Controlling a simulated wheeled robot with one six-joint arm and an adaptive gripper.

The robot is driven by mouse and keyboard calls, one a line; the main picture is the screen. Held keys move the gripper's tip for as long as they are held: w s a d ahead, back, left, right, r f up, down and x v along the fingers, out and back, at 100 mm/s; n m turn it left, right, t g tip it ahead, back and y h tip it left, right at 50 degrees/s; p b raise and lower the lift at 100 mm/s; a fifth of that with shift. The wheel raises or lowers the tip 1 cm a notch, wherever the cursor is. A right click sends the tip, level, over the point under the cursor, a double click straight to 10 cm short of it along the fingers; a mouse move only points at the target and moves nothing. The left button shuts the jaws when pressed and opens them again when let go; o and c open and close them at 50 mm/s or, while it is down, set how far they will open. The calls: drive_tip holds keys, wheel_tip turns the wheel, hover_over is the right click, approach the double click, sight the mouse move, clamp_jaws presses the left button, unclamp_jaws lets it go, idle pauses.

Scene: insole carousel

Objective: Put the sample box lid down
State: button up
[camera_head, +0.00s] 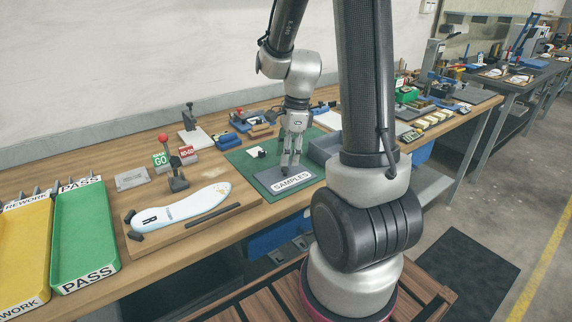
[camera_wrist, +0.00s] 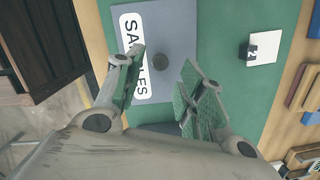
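The sample box lid (camera_head: 287,177) is a flat grey plate with a white SAMPLES label and lies on the green mat (camera_head: 243,160). In the wrist view the lid (camera_wrist: 182,35) shows a dark round knob near its middle. My gripper (camera_head: 290,166) points down over the lid. In the wrist view my gripper (camera_wrist: 160,92) has its two fingers apart with nothing held between them, and the knob shows just beyond the gap. A grey open box (camera_head: 324,147), perhaps the sample box, stands right of the lid, partly hidden by my arm.
A white tag (camera_head: 257,152) lies on the mat behind the lid. A wooden board (camera_head: 220,222) with a white insole (camera_head: 180,208) is to the left. Green PASS (camera_head: 84,240) and yellow REWORK (camera_head: 25,255) trays stand further left. Small tools (camera_head: 247,122) crowd the bench behind.

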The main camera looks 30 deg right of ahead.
sight(291, 174)
wheel_tip(291, 174, up, 7)
drive_tip(key=d, duration=0.1)
drive_tip(key=s+a+r+n+t, duration=0.1)
drive_tip(key=s+a+r+n, duration=0.1)
drive_tip(key=s+r+n, duration=0.3)
drive_tip(key=s+a+r+n+t+h, duration=0.1)
drive_tip(key=s+r+n, duration=0.4)
drive_tip(key=s+n, duration=0.6)
drive_tip(key=a+n+t, duration=0.1)
drive_tip(key=a+n, duration=0.1)
drive_tip(key=n, duration=0.4)
drive_tip(key=shift+r+t, duration=0.2)
drive_tip(key=shift+t, duration=0.1)
